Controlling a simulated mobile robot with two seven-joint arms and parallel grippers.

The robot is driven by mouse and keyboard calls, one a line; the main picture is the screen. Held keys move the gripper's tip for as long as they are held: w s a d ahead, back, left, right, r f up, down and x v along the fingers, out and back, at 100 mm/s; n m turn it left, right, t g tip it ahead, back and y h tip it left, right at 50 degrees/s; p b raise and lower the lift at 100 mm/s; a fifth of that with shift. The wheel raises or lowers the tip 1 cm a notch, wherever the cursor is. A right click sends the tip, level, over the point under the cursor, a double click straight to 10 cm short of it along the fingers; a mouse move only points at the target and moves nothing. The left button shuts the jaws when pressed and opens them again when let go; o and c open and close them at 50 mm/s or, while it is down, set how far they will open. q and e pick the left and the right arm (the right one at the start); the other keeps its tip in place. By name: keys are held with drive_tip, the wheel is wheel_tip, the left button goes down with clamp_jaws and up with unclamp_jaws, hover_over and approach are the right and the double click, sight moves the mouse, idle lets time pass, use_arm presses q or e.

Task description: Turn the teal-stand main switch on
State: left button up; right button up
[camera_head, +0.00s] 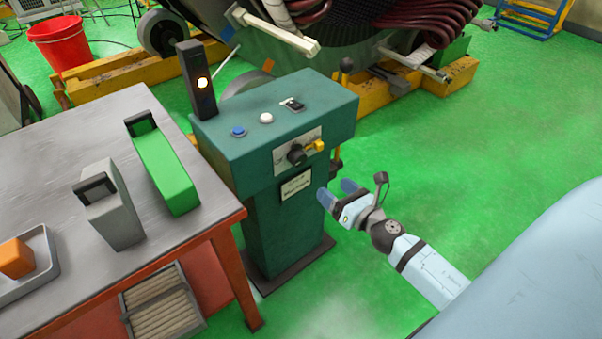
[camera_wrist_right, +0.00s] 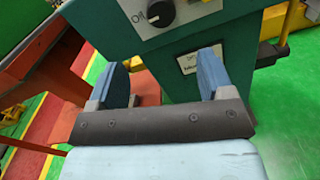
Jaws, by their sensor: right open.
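The teal stand (camera_head: 325,100) stands right of the workbench, with a sloped top and a front plate. On that plate is a black rotary main switch (camera_head: 296,154) with a yellow piece (camera_head: 315,146) at its right. The switch's black knob (camera_wrist_right: 161,12) also shows at the top of the right wrist view, beside the lettering "Off". My right gripper (camera_head: 338,196) is open and empty, in front of the stand, below and right of the switch. In the wrist view its blue fingers (camera_wrist_right: 168,78) are spread apart below the knob. My left gripper is not in view.
The stand's top carries a blue button (camera_head: 238,131), a white button (camera_head: 266,118), a small black switch (camera_head: 292,104) and a black post with a lit lamp (camera_head: 202,84). The workbench (camera_head: 65,150) stands close at the left. Green floor (camera_head: 480,150) is clear at the right.

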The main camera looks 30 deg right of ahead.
sight(301, 160)
drive_tip(key=w, duration=0.4)
drive_tip(key=w+p, duration=0.1)
drive_tip(key=w, duration=0.4)
drive_tip(key=w+a+p, duration=0.1)
drive_tip(key=w, duration=0.3)
drive_tip(key=shift+w, duration=0.35)
drive_tip(key=c, duration=0.9)
